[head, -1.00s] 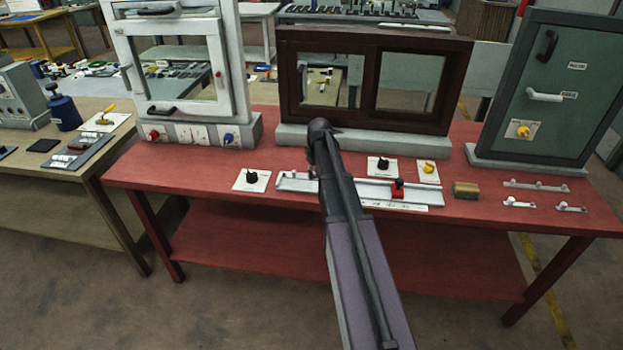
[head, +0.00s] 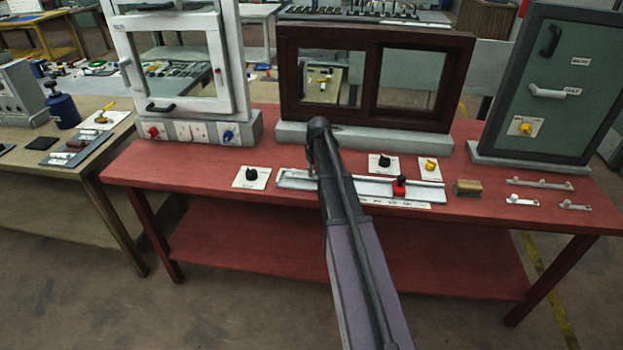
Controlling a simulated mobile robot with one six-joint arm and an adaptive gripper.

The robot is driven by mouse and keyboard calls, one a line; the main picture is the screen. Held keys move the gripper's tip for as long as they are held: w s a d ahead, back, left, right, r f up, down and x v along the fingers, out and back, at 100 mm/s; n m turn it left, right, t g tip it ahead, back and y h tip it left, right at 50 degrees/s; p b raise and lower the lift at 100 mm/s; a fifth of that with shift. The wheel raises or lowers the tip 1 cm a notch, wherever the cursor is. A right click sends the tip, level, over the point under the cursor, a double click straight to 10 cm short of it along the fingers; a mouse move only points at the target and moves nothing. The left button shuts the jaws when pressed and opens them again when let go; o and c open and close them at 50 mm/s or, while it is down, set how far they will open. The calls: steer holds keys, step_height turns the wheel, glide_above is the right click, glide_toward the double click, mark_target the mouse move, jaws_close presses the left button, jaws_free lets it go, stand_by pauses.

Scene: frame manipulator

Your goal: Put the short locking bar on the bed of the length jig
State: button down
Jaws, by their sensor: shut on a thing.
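The length jig (head: 285,182) is a long, pale rail lying across the front middle of the red table, with a red clamp (head: 400,187) towards its right end. My gripper (head: 310,168) is over the left part of the jig, mostly hidden behind my own arm. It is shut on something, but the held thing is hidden. I cannot tell whether it touches the bed. At the right of the table lie a long pale bar (head: 541,184) and two short pale bars, one on the left (head: 521,202) and one on the right (head: 575,207).
A brown-framed window unit (head: 375,33) stands close behind the jig. A white cabinet (head: 240,75) stands at left and a green cabinet (head: 560,60) at right. Black-knob plates flank the jig, and a brown block (head: 467,187) lies right of it.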

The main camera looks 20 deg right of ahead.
steer(key=shift+f+b, duration=0.35)
steer(key=shift+f, duration=0.35)
steer(key=shift+f, duration=0.1)
steer(key=c, duration=0.6)
jaws_free()
steer(key=shift+r, duration=0.2)
steer(key=r+p, duration=0.4)
steer(key=s+r+p, duration=0.1)
steer(key=r+p, duration=0.6)
steer(key=p, duration=0.1)
steer(key=shift+s+d+r, duration=0.15)
steer(key=shift+s+r, duration=0.25)
